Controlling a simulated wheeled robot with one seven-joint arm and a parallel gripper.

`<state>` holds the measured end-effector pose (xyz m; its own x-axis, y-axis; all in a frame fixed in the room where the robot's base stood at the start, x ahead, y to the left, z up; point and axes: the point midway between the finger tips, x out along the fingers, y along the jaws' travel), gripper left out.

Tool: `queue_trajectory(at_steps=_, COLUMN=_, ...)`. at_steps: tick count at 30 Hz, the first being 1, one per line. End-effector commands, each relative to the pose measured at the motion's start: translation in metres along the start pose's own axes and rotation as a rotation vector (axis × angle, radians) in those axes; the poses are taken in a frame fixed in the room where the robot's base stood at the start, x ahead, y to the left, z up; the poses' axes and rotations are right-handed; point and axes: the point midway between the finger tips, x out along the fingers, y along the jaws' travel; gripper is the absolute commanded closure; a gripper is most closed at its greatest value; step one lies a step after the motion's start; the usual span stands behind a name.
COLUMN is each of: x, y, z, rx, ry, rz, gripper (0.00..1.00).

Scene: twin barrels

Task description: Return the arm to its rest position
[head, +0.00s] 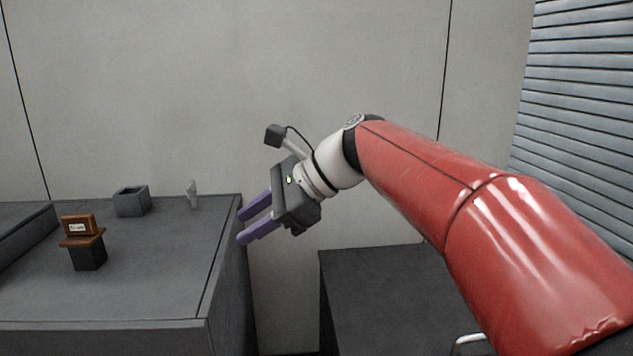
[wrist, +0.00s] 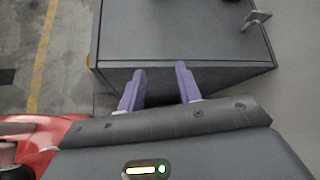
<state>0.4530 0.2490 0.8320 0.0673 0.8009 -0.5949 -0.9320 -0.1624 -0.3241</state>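My gripper (head: 241,224) is at the end of my red arm, raised in the middle of the head view. Its two purple fingers point left and down, past the right edge of the grey table. The fingers are apart with nothing between them. In the wrist view the gripper (wrist: 160,82) also shows its fingers spread and empty, with the side of a grey block-like surface (wrist: 190,35) beyond them.
A grey table (head: 150,290) at left bears a brown-topped dark block (head: 88,255), a grey open box (head: 131,203) and a small pale item (head: 192,194). A lower dark surface (head: 385,290) stands below my arm. A slatted shutter (head: 575,100) is at right.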

Motion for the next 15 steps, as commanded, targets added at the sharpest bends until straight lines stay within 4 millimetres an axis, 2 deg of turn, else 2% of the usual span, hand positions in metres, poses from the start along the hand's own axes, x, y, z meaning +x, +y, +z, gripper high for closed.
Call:
queue_trajectory(at_steps=5, x=-0.024, y=0.039, z=-0.031, rx=-0.223, ry=0.192, rz=-0.02, gripper=0.66)
queue_trajectory(at_steps=8, x=-0.043, y=0.073, z=-0.059, rx=-0.403, ry=0.344, rz=-0.002, gripper=0.66)
queue_trajectory(at_steps=11, x=-0.067, y=0.118, z=-0.094, rx=-0.643, ry=0.528, rz=0.068, gripper=0.66)
queue_trajectory(at_steps=15, x=-0.096, y=0.183, z=-0.142, rx=-0.973, ry=0.745, rz=0.247, gripper=0.66)
